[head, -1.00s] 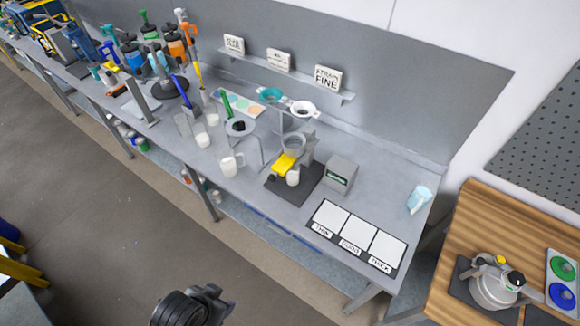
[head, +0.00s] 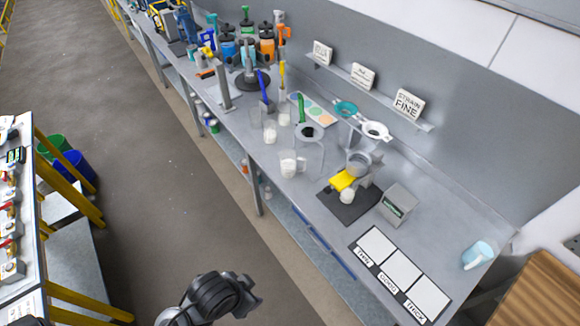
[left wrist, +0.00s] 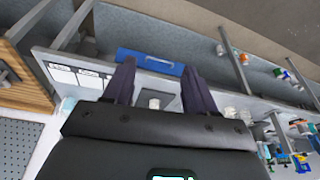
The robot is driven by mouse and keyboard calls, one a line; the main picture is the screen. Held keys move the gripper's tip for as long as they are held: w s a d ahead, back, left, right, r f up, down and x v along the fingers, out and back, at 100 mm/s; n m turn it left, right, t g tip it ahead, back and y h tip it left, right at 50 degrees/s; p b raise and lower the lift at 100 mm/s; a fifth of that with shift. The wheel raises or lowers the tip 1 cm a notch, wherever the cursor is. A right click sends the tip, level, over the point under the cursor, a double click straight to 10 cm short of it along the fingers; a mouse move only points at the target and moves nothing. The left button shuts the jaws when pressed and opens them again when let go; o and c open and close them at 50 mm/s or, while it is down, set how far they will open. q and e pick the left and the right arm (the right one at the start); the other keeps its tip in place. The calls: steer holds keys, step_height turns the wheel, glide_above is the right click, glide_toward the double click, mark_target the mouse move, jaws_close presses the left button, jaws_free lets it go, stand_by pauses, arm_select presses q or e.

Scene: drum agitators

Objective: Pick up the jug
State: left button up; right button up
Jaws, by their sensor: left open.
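A clear jug with a side handle and white contents (head: 288,165) stands upright on the grey bench near its front edge in the head view. My right gripper is not in view.
A small white cup and yellow-topped device (head: 342,181) stand on a black mat right of the clear jug. A grey box (head: 397,204) and a three-panel label board (head: 402,275) lie further right. Clear beakers (head: 270,132) stand behind the jug. The floor in front is free.

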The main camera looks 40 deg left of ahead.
arm_select(q)
steer(key=o, duration=0.8)
